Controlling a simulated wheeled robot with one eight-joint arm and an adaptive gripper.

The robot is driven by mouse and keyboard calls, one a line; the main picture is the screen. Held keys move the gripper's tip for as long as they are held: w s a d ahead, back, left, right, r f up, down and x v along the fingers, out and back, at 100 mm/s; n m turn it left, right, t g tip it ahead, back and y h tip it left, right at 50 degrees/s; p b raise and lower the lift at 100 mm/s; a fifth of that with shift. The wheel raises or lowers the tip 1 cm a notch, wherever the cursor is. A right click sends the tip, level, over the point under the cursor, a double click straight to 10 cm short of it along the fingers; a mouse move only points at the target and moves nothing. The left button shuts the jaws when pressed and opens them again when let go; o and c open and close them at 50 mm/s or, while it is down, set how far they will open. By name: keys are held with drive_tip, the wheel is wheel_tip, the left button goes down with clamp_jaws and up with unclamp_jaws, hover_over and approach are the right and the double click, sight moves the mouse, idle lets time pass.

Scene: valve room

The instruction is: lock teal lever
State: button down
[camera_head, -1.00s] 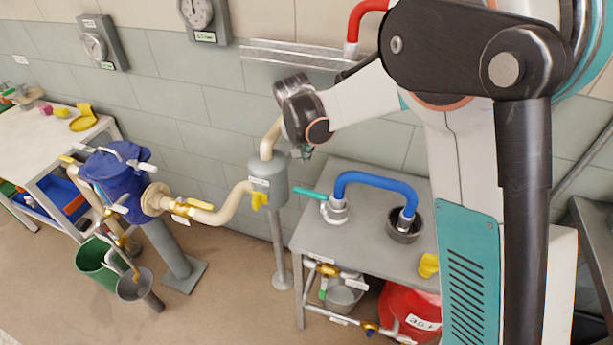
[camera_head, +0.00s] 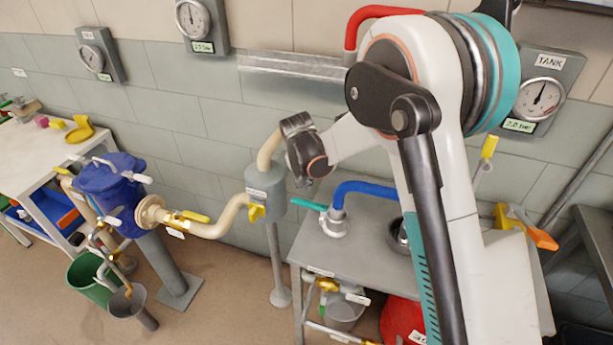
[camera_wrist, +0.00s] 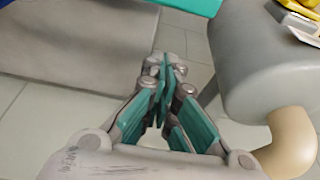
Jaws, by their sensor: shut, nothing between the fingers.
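In the wrist view, the teal lever (camera_wrist: 190,5) crosses the top edge, partly cut off. My gripper (camera_wrist: 165,70) is shut and empty, its fingertips apart from the lever and below it in that picture. In the head view, my wrist hangs just above and left of the lever, and the fingers are mostly hidden.
A grey cylinder (camera_head: 265,185) with a yellow handle (camera_head: 255,213) and beige pipe stands close left of the lever; it also fills the right of the wrist view (camera_wrist: 265,65). The grey table (camera_head: 350,252) lies under the fitting. A dark cup (camera_head: 396,235) is partly hidden by my arm.

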drive_tip(key=shift+s+a+r+b, duration=0.1)
drive_tip(key=shift+s+a+b, duration=0.2)
drive_tip(key=shift+s, duration=0.7)
drive_tip(key=shift+s+a+b, duration=0.15)
drive_tip(key=shift+s+a, duration=0.2)
drive_tip(key=shift+s, duration=0.6)
